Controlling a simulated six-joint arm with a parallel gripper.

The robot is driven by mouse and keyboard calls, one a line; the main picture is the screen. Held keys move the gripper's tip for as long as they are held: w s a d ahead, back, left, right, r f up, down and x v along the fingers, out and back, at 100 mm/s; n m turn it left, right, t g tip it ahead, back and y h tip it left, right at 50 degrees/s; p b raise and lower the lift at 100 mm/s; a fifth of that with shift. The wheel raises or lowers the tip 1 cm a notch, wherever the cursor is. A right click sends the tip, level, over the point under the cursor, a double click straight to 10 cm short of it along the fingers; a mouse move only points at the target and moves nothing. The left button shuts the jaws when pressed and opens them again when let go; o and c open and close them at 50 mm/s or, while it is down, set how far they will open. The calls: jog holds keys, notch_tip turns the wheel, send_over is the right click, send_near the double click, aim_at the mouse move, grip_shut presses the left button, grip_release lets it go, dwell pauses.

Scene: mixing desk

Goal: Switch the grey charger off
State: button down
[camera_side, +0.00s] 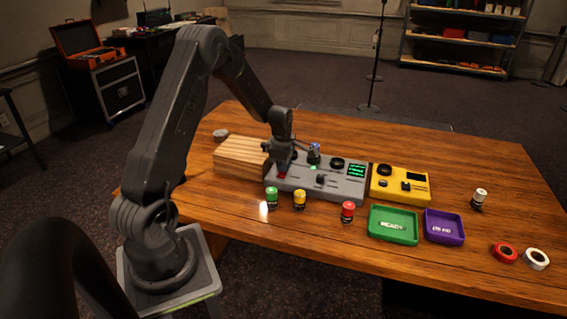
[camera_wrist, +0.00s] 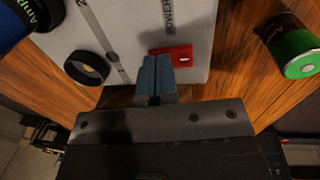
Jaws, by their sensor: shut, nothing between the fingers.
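The grey charger (camera_side: 345,188) stands on the wooden table, with knobs, a slider, a lit green display and a small green light on its top. In the wrist view its grey top (camera_wrist: 128,25) shows the word POWER beside a red switch (camera_wrist: 172,55). My gripper (camera_wrist: 157,62) is shut and empty, its fingertips right at the red switch; I cannot tell whether they touch it. In the side view my gripper (camera_side: 280,168) is over the charger's left end, and a bit of red shows just below it.
A wooden block (camera_side: 240,157) lies left of the charger, a yellow device (camera_side: 400,184) right of it. Green (camera_side: 271,197), yellow (camera_side: 299,200) and red (camera_side: 347,212) small cylinders stand in front. A green tray (camera_side: 393,238) and purple tray (camera_side: 444,240) lie front right.

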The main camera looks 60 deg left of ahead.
aim_at(281, 177)
jog(key=shift+f, duration=0.25)
jog(key=shift+s+d+r, duration=0.25)
jog(key=shift+s+d, duration=0.3)
dwell(0.4)
notch_tip(281, 177, up, 14)
jog(key=s+d, duration=0.1)
dwell(0.3)
